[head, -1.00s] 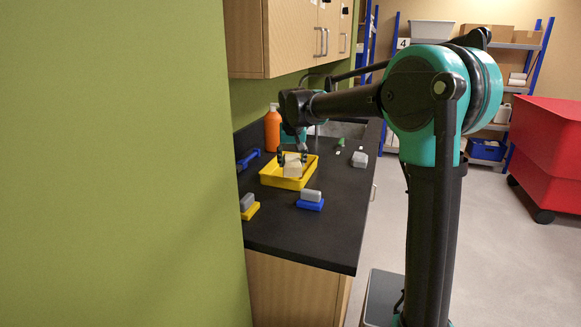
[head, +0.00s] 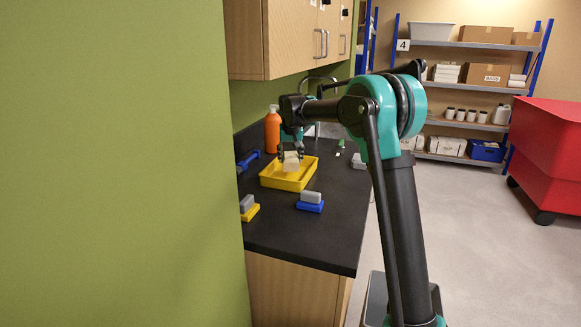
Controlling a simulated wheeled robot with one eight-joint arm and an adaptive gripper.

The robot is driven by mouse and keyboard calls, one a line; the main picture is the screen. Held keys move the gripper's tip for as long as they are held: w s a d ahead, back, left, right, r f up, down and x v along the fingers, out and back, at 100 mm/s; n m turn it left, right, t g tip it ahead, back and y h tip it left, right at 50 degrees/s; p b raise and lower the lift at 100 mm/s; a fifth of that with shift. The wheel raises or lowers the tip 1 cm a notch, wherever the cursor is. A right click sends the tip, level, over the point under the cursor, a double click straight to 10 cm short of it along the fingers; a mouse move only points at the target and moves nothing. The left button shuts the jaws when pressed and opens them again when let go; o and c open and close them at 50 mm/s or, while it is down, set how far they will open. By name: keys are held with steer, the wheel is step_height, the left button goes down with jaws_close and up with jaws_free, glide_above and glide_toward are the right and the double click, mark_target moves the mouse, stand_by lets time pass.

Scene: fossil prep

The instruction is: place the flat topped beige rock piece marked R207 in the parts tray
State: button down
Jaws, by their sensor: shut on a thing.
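The beige rock piece (head: 291,163) is at my gripper's fingertips, over the yellow parts tray (head: 272,181). Its marking is too small to read. My gripper (head: 291,153) points down and is shut on the rock piece from above. The rock sits within the tray's outline, toward its middle. I cannot tell whether its underside touches the tray floor. The tray lies on the black counter.
A grey block on a blue base (head: 310,205) and a grey block on a yellow base (head: 249,211) stand in front of the tray. An orange bottle (head: 272,132) and a blue tool (head: 248,160) are near the wall. A grey piece (head: 359,161) lies right.

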mark_target(290, 166)
steer(key=shift+f, duration=1.9)
steer(key=c, duration=0.6)
jaws_free()
steer(key=shift+f, duration=0.15)
steer(key=shift+o, duration=0.2)
steer(key=v, duration=1.2)
steer(key=shift+s, duration=0.1)
